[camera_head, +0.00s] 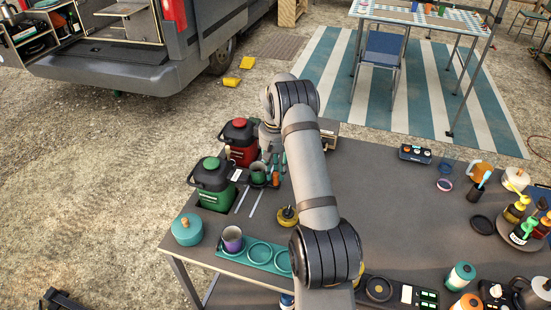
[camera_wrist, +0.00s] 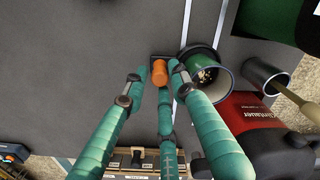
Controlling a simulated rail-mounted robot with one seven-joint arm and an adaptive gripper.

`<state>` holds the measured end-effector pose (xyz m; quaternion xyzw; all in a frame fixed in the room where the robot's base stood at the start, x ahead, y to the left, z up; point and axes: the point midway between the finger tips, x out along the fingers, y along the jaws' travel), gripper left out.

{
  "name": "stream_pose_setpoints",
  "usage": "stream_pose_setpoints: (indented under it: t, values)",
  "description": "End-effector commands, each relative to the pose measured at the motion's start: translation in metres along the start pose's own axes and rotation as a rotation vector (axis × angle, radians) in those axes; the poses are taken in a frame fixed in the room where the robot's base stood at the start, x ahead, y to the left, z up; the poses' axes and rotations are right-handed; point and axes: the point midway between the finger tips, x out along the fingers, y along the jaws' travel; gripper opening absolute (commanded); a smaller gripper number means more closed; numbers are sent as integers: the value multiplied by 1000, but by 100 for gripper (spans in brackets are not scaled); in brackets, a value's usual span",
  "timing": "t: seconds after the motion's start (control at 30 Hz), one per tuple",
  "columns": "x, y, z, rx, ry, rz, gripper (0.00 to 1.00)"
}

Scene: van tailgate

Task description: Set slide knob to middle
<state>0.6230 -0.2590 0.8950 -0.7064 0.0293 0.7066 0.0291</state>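An orange knob (camera_wrist: 159,73) stands on a small dark base (camera_wrist: 160,59) in the wrist view. I cannot tell for certain that it is the slide knob, and its slide range is not readable. My gripper (camera_wrist: 154,76) has teal jointed fingers spread around the orange knob. The left finger is clearly apart from it; the right fingertip is close beside it, contact unclear. Another teal finger reaches up below it. In the head view an orange upright piece (camera_head: 276,158) shows beside my arm, which hides much of that area.
A green mug (camera_wrist: 203,75) is close right of the fingers, with a red canister (camera_wrist: 262,130) beyond. A wood-fronted box (camera_wrist: 140,162) lies below. In the head view a green canister (camera_head: 213,184), a purple cup (camera_head: 232,238) and a black control box (camera_head: 415,154) stand on the table.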

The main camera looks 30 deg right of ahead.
Motion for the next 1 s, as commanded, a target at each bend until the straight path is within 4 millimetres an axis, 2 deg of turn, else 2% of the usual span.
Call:
stream_pose_setpoints:
  t: [0.03, 0.2, 0.4, 0.6, 1.0]
  values:
    - [-12, 0, -2, 1, 5, 1, 26]
    - [-50, 0, -1, 1, 4, 1, 26]
    - [-82, 1, -1, 2, 2, 1, 26]
    - [-94, 0, 0, 1, 1, 0, 26]
    - [-94, 0, 0, 1, 0, -1, 26]
